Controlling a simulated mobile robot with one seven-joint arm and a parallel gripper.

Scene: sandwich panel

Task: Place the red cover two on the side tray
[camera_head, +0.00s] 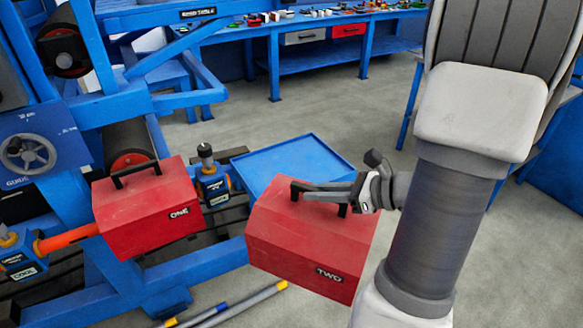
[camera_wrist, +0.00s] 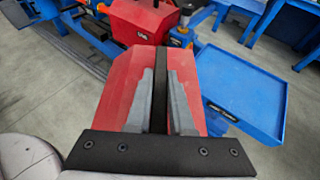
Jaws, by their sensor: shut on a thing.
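The red cover two (camera_head: 305,258), a red box-like cover with a black top handle and a "TWO" label, hangs tilted in the middle of the head view. My gripper (camera_head: 318,192) is shut on its black handle. In the wrist view the fingers close on the handle, with the red cover (camera_wrist: 204,75) beneath and on both sides. The side tray (camera_head: 318,148) is flat, blue and empty where visible, behind the held cover. It also shows right of the cover in the wrist view (camera_wrist: 250,95). The cover hides the tray's near part.
A red cover labelled ONE (camera_head: 150,217) sits on the blue machine at left. A valve (camera_head: 212,185) stands between it and the tray. Coloured rods (camera_head: 230,305) lie below. A blue workbench (camera_head: 320,22) with small parts stands at the back, with open grey floor before it.

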